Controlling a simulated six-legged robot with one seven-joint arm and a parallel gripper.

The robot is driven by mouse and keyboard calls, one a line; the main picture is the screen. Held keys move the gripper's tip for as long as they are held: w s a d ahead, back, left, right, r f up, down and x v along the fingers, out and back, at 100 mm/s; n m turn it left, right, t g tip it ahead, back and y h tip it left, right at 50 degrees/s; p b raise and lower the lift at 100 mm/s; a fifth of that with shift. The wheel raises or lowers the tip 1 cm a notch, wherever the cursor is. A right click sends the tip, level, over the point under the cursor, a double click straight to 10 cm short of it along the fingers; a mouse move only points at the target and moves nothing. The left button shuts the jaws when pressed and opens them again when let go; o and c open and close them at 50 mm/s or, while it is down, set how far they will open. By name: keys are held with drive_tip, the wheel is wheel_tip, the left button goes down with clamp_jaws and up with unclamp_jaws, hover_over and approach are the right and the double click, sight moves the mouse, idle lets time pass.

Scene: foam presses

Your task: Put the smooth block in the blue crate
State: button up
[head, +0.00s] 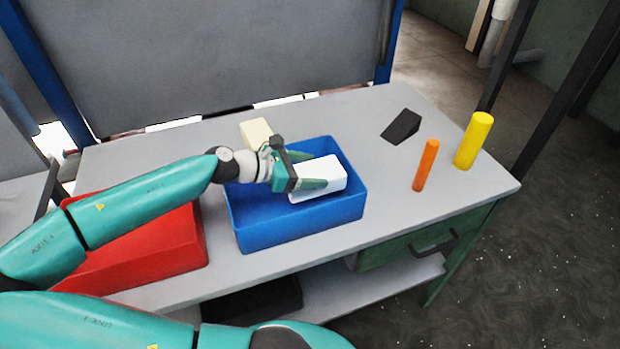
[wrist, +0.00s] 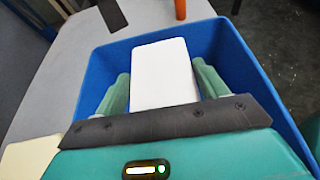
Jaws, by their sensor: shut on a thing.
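A smooth white block (head: 320,178) is held between the two green fingers of my gripper (head: 307,170), over the blue crate (head: 300,228). In the wrist view the white block (wrist: 164,75) lies between the fingers of my gripper (wrist: 160,85), with the walls of the blue crate (wrist: 236,48) around it. The gripper is shut on the block. I cannot tell whether the block touches the crate's floor.
A red crate (head: 180,243) stands left of the blue one. A cream block (head: 256,132) lies behind the blue crate. A black wedge (head: 401,127), an orange cylinder (head: 426,165) and a yellow cylinder (head: 473,140) are on the right of the grey table (head: 380,215).

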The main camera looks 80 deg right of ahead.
drive_tip(key=shift+s+d+f, duration=0.1)
drive_tip(key=shift+d+f, duration=0.05)
drive_tip(key=shift+f, duration=1.6)
drive_tip(key=o, duration=1)
drive_tip(key=shift+f, duration=0.1)
drive_tip(key=shift+c, duration=0.2)
drive_tip(key=shift+w+r, duration=0.2)
drive_tip(key=v, duration=1.1)
drive_tip(key=shift+w+r, duration=0.15)
drive_tip(key=shift+w, duration=0.05)
